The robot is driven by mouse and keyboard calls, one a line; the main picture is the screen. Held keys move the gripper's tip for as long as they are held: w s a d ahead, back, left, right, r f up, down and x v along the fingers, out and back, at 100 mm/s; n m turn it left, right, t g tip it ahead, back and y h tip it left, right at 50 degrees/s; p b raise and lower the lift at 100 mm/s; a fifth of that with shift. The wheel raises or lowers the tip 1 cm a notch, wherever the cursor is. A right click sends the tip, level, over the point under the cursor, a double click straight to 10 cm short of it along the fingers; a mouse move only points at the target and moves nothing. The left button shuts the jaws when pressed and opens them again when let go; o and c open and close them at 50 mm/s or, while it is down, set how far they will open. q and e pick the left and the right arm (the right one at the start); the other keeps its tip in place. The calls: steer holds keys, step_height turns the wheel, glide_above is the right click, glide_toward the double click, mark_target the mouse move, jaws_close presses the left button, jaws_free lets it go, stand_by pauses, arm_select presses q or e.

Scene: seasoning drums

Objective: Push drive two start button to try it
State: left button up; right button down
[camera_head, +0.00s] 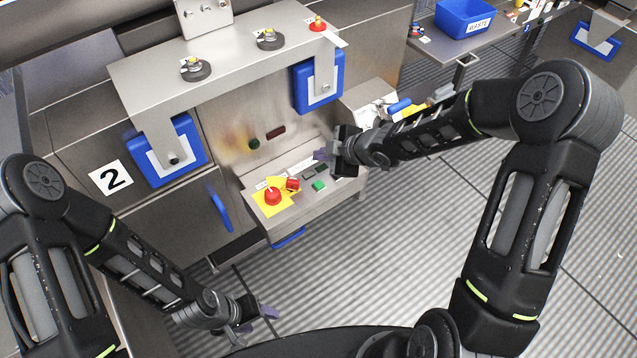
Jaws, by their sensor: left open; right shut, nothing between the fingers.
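A steel control box (335,190) sticks out from the front of the drive unit marked with a 2 sign (110,178). On its sloped top are a green button (319,185), dark buttons (314,171) beside it, and a red emergency stop (272,196) on a yellow plate. My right gripper (322,155) is shut and empty, just above and behind the green button near the box's right end. Its fingertips partly hide the panel's back edge. My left gripper (268,314) is open and empty, low over the floor at the bottom, away from the box.
A blue handle (220,208) is left of the box. A blue waste bin (465,17) stands on a back table. The ribbed floor in front is clear.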

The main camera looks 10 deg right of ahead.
mark_target(322, 186)
steer(key=shift+f+b, duration=4.2)
steer(key=shift+f, duration=0.2)
steer(key=shift+f, duration=0.1)
steer(key=shift+f+b, duration=0.3)
steer(key=shift+b, duration=0.05)
steer(key=shift+f+b, duration=0.4)
steer(key=shift+f, duration=0.1)
steer(key=shift+r+p, duration=0.9)
step_height(322, 186, up, 5)
steer(key=p, duration=0.5)
